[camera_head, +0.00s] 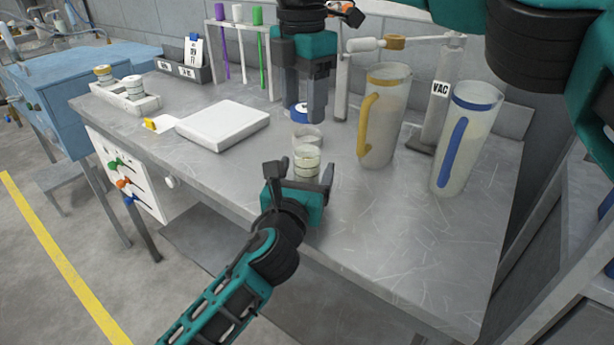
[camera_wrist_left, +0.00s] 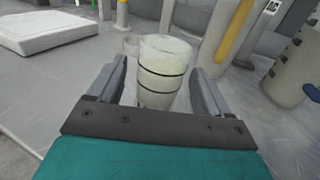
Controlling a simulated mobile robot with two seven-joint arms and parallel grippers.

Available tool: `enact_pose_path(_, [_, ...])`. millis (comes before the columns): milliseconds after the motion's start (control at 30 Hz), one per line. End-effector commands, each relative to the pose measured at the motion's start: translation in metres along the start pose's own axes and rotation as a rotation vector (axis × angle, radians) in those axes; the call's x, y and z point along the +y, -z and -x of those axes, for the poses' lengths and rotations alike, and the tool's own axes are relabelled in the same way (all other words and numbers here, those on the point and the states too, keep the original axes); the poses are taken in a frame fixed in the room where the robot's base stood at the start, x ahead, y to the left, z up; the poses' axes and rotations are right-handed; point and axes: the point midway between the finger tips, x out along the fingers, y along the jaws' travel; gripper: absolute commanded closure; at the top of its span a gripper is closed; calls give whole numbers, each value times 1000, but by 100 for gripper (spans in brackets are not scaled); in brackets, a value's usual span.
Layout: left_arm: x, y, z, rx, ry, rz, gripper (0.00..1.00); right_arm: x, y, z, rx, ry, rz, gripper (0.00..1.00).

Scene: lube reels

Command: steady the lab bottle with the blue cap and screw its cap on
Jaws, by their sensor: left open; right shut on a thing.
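The lab bottle (camera_head: 306,164) stands upright on the bench, a pale, short cylinder without a cap on top. In the left wrist view the bottle (camera_wrist_left: 163,72) shows dark bands and stands between the jaws. My left gripper (camera_head: 299,184) is open around its lower part, with a gap on each side. My right gripper (camera_head: 308,110) points down from above, behind the bottle, shut on the blue cap (camera_head: 299,113). The cap is above and beyond the bottle, apart from it. Part of the cap is hidden by the fingers.
A small clear cup (camera_head: 308,134) stands just behind the bottle. A yellow-handled jug (camera_head: 386,120) and a blue-handled jug (camera_head: 470,130) stand to the right. A white slab (camera_head: 223,125) lies to the left. The bench front right (camera_head: 410,255) is clear.

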Motion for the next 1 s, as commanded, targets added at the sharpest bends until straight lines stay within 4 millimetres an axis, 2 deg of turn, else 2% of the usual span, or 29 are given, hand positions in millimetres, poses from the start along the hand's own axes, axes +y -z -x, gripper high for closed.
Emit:
enact_pose_path(167, [0,0,-10,1,0,1,21,0,0,0,0,0,0,69])
enact_pose_path(467, [0,0,-10,1,0,1,21,0,0,0,0,0,0,69])
enact_pose_path(1000, [0,0,-10,1,0,1,73,0,0,0,0,0,0,69])
